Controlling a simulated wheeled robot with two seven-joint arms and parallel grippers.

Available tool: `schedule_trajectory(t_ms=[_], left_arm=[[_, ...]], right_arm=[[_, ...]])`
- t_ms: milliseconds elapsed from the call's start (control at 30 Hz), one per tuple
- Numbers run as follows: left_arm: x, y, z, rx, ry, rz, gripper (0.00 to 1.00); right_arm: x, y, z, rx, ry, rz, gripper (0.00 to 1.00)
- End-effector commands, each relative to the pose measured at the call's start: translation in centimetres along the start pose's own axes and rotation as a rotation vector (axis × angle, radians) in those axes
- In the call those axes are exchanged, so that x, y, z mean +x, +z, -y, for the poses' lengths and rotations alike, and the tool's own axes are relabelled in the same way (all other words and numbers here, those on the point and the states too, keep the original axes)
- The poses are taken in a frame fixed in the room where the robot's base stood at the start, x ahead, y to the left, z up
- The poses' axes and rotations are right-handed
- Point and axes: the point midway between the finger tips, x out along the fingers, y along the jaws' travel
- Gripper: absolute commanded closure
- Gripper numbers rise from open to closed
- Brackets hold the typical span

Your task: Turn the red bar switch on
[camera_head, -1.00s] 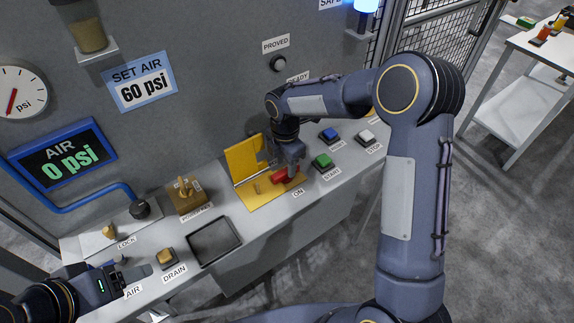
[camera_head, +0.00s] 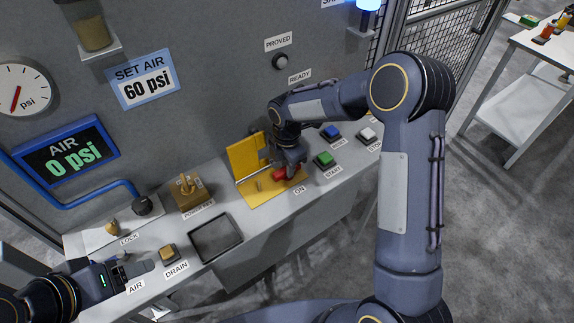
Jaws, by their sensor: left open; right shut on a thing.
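The red bar switch (camera_head: 280,174) sits on a yellow plate (camera_head: 262,194) above the ON label, its yellow cover (camera_head: 245,157) standing open behind it. My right gripper (camera_head: 288,171) is at the red bar from above and shut on it. The gripper and wrist hide part of the bar, so its exact angle is hard to see. My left gripper (camera_head: 140,270) is open and empty at the lower left, near the AIR label.
On the shelf are a green START button (camera_head: 324,158), a blue button (camera_head: 331,132), a drain button (camera_head: 169,253), a grey tray (camera_head: 215,239) and a brown block with a lever (camera_head: 187,191). The air display (camera_head: 66,152) reads 0 psi.

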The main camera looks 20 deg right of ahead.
Motion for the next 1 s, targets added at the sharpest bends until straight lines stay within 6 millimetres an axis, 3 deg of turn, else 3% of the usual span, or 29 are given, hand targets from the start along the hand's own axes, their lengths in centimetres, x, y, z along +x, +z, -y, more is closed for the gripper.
schedule_trajectory(t_ms=[367, 1000], left_arm=[[1.1, 0.6, 0.5, 0.0, 0.0, 0.0, 0.33], [3.9, 2.0, 1.8, 0.0, 0.0, 0.0, 0.33]], right_arm=[[0.1, 0.0, -0.1, 0.144, 0.004, 0.0, 1.0], [0.1, 0.0, -0.1, 0.733, 0.004, -0.001, 1.0]])
